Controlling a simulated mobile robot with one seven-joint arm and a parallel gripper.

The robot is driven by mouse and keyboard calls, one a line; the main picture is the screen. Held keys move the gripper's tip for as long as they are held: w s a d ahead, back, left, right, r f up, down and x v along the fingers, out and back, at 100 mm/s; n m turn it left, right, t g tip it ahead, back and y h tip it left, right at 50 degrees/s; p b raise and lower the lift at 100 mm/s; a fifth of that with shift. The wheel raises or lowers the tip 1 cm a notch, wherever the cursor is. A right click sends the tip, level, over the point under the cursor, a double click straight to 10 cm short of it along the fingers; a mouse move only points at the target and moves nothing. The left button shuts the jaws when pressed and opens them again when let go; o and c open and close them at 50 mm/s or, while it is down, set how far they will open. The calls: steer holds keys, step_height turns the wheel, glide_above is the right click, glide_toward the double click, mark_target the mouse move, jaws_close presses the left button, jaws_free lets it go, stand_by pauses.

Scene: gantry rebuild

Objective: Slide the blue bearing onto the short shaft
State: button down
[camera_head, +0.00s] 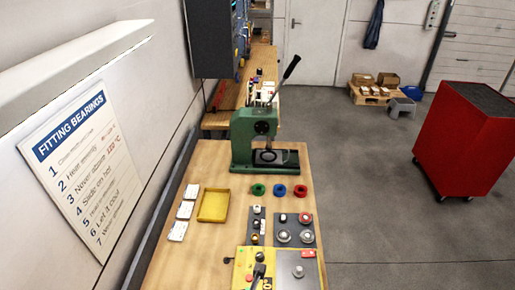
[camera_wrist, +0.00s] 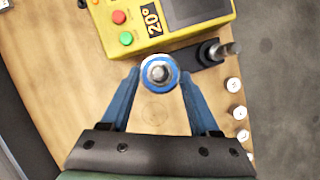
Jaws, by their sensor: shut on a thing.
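In the wrist view, my gripper (camera_wrist: 159,74) is shut on the blue bearing (camera_wrist: 147,77), a ring with a blue outer rim and a grey inner part. The two blue fingers press it from left and right. A round metal end (camera_wrist: 159,71) shows in the bearing's bore. I cannot tell whether it passes through the bearing or stands below it, nor whether it is the short shaft. My gripper and the held bearing cannot be made out in the head view.
A yellow unit (camera_wrist: 165,24) reading 20° lies just beyond the bearing. A dark bar with a metal cylinder (camera_wrist: 228,49) is to the right, near several white round parts. In the head view, a green press (camera_head: 242,138) stands behind green, blue and red rings (camera_head: 300,186).

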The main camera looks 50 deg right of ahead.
steer(key=shift+f+b, duration=2.5)
steer(key=shift+b, duration=0.25)
steer(key=shift+f, duration=0.1)
steer(key=shift+f, duration=0.45)
steer(key=shift+c, duration=0.2)
jaws_free()
steer(key=shift+f, duration=0.1)
steer(key=b+v, duration=0.2)
steer(key=v, duration=1.1)
